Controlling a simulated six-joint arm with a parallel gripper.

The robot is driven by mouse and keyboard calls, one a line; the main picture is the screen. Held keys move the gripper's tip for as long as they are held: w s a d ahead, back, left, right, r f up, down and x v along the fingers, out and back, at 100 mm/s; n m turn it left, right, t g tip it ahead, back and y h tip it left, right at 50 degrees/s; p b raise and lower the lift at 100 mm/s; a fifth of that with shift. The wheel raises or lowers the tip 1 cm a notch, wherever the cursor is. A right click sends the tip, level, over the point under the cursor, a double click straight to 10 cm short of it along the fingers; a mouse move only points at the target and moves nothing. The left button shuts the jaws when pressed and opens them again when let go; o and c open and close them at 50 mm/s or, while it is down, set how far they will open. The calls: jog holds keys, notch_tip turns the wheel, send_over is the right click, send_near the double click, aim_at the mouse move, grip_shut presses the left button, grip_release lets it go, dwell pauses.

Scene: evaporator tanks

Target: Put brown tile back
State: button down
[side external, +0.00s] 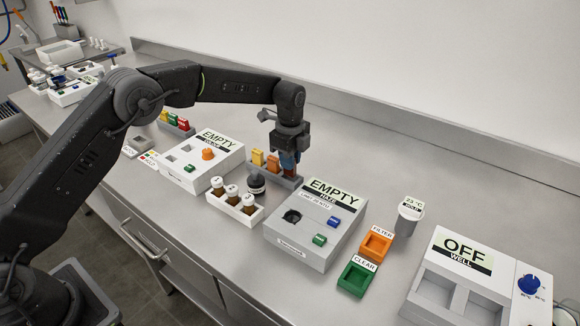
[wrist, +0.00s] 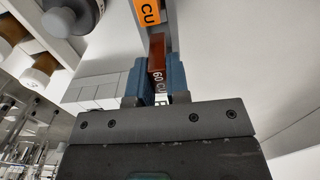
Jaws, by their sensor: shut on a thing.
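My gripper (side external: 288,162) points down at the right end of a small grey tile rack (side external: 288,182), beside its yellow tile (side external: 257,157) and orange tile (side external: 273,163). In the wrist view, the blue fingers of my gripper (wrist: 158,82) are shut on the brown tile (wrist: 157,52), which has a white printed label. The orange tile (wrist: 148,12), marked CU, stands just beyond it. The fingers hide most of the brown tile in the side view. I cannot tell whether its lower edge is in the rack or just above it.
A black-capped bottle (side external: 256,184) and a white vial holder (side external: 236,208) are close in front. The bench behind is clear.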

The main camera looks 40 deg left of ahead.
jog(key=shift+f, duration=1.1)
jog(key=shift+f, duration=0.15)
jog(key=c, duration=1.1)
grip_release()
